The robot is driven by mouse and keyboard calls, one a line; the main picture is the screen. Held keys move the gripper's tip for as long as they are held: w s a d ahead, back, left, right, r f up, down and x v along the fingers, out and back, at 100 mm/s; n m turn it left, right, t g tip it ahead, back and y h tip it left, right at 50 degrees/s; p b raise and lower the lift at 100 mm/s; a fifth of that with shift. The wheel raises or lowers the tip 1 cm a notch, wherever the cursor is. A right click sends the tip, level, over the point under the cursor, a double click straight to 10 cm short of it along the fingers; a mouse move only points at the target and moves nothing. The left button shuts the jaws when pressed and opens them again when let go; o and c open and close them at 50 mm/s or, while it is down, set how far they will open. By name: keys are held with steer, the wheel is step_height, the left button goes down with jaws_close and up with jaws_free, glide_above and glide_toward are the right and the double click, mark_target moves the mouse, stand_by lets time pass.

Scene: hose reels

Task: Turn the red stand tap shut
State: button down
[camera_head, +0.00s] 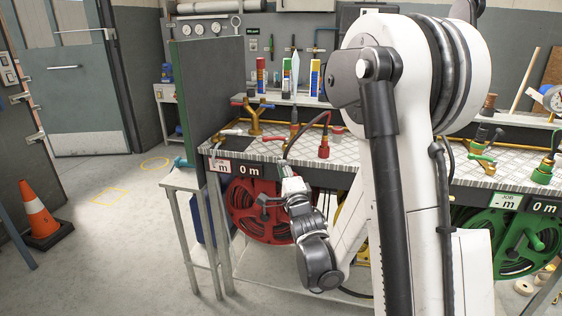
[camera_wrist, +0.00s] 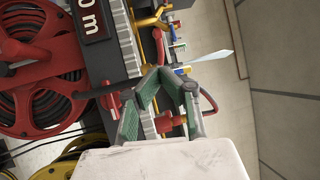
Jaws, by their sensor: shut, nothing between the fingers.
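Part of the brass pipework (camera_wrist: 148,22) shows at the top of the wrist view. My gripper (camera_head: 284,168) is in front of the bench edge, before the red reel, and apart from the tap. In the wrist view my gripper (camera_wrist: 159,72) has its green-padded fingers meeting at the tips, with nothing held. How far the tap's handles are turned cannot be told.
A red hose fitting (camera_head: 323,149) with a black hose stands right of the tap. Coloured bottles (camera_head: 261,76) stand on the shelf behind. A grey panel (camera_head: 213,88) rises left of the bench. My arm hides the bench's middle. An orange cone (camera_head: 40,213) stands on the floor.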

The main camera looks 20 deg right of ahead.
mark_target(268, 140)
steer(key=b+x, duration=0.1)
steer(key=x, duration=1.1)
steer(key=shift+w+b, duration=0.35)
steer(key=shift+b, duration=0.05)
steer(key=shift+w+a, duration=0.2)
steer(key=shift+w, duration=0.65)
steer(key=shift+w+b, duration=0.3)
steer(key=shift+w, duration=0.55)
